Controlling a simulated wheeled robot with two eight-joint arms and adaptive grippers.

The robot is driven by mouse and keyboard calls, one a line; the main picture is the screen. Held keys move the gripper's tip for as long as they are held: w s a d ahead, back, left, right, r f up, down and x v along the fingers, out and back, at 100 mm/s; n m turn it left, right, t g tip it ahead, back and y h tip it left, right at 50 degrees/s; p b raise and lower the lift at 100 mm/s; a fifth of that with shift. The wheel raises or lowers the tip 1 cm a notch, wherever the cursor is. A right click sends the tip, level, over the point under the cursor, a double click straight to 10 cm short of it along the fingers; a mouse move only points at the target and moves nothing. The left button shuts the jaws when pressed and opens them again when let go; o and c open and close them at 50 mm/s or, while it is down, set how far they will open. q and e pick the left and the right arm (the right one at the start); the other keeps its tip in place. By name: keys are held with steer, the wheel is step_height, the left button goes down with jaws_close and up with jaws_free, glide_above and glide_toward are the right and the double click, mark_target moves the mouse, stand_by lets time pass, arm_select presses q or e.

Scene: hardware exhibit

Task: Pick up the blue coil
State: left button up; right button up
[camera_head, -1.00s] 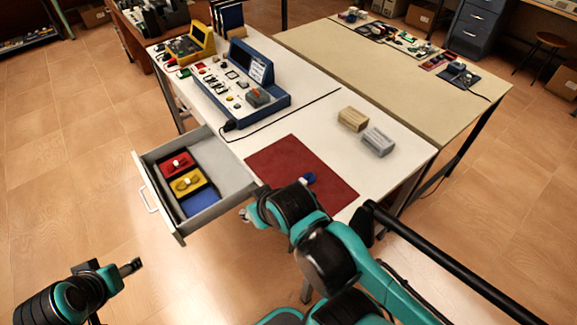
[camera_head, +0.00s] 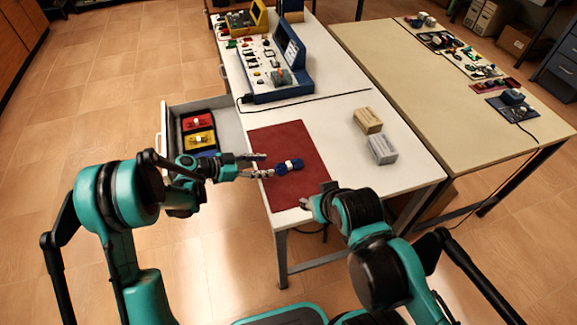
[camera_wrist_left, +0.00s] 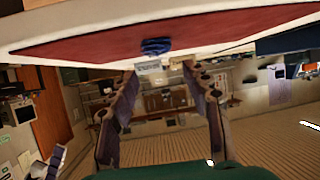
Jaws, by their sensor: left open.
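The blue coil (camera_head: 289,166) with a white middle band lies on the red mat (camera_head: 300,190) on the white table. My left gripper (camera_head: 267,165) reaches in from the left over the mat's left part, its open fingers pointing at the coil. Nothing is between the fingers. In the left wrist view the coil (camera_wrist_left: 156,46) appears just beyond the open left fingertips (camera_wrist_left: 159,70). My right gripper (camera_head: 309,204) is near the mat's front right corner, mostly hidden by its own arm.
An open drawer (camera_head: 164,133) on the left holds a red coil block (camera_head: 198,121) and a yellow one (camera_head: 200,139). Two small boxes, tan (camera_head: 367,121) and grey (camera_head: 382,149), stand right of the mat. A blue instrument console (camera_head: 290,75) stands behind.

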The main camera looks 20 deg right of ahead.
mark_target(285, 165)
arm_select(q)
steer(key=shift+d+f, duration=0.35)
steer(key=shift+f, duration=0.05)
steer(key=shift+d+f+m+b, duration=0.15)
steer(key=shift+d+f+b, duration=0.05)
steer(key=shift+d, duration=0.25)
steer(key=shift+d+f+m+b, duration=0.15)
steer(key=shift+d+f, duration=0.05)
steer(key=shift+d, duration=0.25)
steer(key=b+x, duration=0.1)
steer(key=x, duration=0.4)
steer(key=shift+w+d+b, duration=0.15)
steer(key=shift+d+b, duration=0.2)
steer(key=c, duration=0.9)
